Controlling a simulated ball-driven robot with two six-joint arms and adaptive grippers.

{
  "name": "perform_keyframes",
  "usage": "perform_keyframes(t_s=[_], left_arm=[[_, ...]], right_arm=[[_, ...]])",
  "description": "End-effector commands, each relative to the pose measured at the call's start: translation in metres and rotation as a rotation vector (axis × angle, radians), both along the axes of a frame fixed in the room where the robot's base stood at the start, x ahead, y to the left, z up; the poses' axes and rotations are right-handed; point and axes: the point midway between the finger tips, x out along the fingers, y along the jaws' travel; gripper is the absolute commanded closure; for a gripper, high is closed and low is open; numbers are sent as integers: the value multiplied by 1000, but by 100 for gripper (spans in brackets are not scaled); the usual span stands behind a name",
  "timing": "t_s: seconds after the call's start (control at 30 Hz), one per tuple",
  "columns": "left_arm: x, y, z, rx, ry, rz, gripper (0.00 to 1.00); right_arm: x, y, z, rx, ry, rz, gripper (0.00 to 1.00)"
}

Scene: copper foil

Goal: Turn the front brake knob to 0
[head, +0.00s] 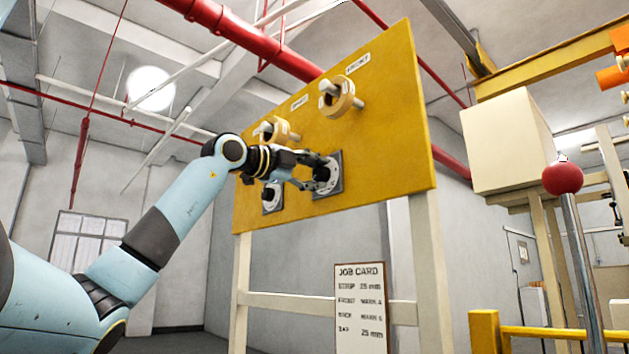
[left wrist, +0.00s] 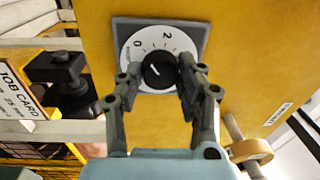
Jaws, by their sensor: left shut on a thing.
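The front brake knob (left wrist: 160,70) is a round black knob on a white dial with 0 and 2 showing, set in a grey square plate (left wrist: 201,33). Its white pointer mark slants toward the upper left, near the 0 side; the exact reading is hard to tell. My left gripper (left wrist: 159,73) is shut on the knob, with one finger on each side of it. In the head view my left gripper (head: 312,175) is at the right-hand dial plate (head: 337,174), below the FRONT label. My right gripper is not in view.
A second dial (head: 271,198) is at left. A job card (head: 360,305) hangs below. A red-ball lever (head: 563,178) and yellow rail (head: 540,333) stand at right. A dark blocky object (left wrist: 58,72) shows in the left wrist view.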

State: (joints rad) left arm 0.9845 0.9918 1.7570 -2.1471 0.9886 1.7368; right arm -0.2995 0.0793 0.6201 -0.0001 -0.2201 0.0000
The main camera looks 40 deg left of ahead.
Motion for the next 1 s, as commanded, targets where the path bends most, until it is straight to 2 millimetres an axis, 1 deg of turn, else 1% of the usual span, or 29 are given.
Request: perform_keyframes(t_s=[0.03,0.2,0.4,0.9,0.93,1.0], left_arm=[[0,0,-1,-27,0,1,95],[0,1,0,-108,7,3,95],[0,0,0,-161,12,2,95],[0,0,0,-177,14,1,95],[0,0,0,-177,14,1,61],[0,0,0,-177,14,1,52]], right_arm=[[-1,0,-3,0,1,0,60],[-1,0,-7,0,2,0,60],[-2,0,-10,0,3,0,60],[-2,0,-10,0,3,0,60],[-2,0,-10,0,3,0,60],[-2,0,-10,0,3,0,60]])
